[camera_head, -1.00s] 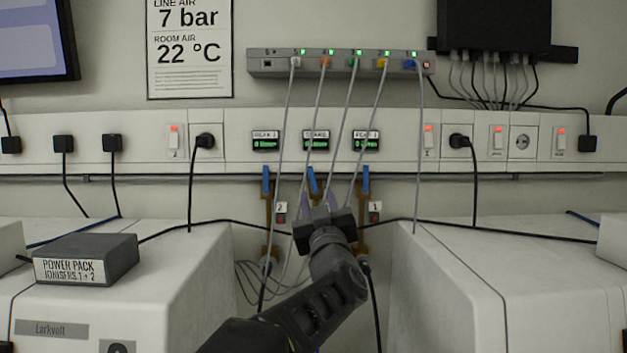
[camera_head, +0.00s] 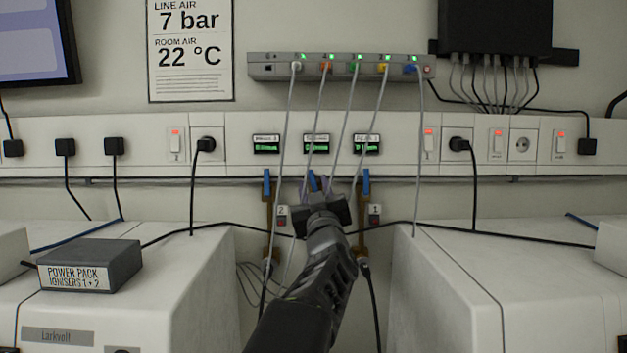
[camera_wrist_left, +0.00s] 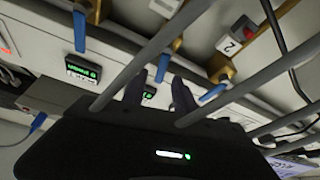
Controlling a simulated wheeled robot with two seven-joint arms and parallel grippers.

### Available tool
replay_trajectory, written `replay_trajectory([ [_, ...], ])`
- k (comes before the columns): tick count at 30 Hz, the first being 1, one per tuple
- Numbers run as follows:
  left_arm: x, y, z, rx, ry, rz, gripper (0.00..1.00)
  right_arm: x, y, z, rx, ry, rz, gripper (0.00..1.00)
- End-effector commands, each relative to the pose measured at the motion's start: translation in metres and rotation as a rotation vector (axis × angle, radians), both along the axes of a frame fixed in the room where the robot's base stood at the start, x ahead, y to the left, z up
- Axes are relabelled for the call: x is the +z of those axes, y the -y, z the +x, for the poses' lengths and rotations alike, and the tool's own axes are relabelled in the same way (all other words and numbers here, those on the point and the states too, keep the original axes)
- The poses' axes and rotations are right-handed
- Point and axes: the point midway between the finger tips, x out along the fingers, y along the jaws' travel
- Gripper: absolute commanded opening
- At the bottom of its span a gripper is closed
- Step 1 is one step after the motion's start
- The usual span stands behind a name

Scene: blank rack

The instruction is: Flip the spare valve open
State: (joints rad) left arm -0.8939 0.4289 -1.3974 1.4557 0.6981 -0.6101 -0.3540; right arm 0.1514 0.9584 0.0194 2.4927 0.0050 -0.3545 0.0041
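Three blue valve handles sit on brass pipes below three small displays. The middle handle (camera_head: 312,182), under the middle display (camera_head: 316,144), whose label is too small to read surely, is mostly hidden by my left gripper (camera_head: 319,188). In the left wrist view that handle (camera_wrist_left: 163,67) shows between my two purplish fingers (camera_wrist_left: 159,90), which are apart. I cannot tell whether they touch it. The left handle (camera_head: 267,183) and right handle (camera_head: 366,182) point up along their pipes. My right gripper is not in view.
Thin grey cables (camera_head: 346,120) hang from the grey network switch (camera_head: 340,67) in front of the valves and close to my gripper. White cabinets (camera_head: 180,260) stand on both sides, with a power pack (camera_head: 92,262) on the left one. Red-lit switches (camera_head: 428,140) line the trunking.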

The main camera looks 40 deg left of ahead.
Motion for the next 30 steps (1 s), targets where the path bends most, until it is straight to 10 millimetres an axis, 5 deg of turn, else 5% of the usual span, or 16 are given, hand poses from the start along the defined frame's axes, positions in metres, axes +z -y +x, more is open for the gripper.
replay_trajectory([
  [16,0.0058,-0.0115,0.0117,-0.002,0.0,-0.001,0.35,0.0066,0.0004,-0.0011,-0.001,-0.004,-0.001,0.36],
  [30,0.0058,-0.0116,0.0116,-0.001,0.0,-0.001,0.0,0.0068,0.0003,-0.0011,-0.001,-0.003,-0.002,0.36],
])
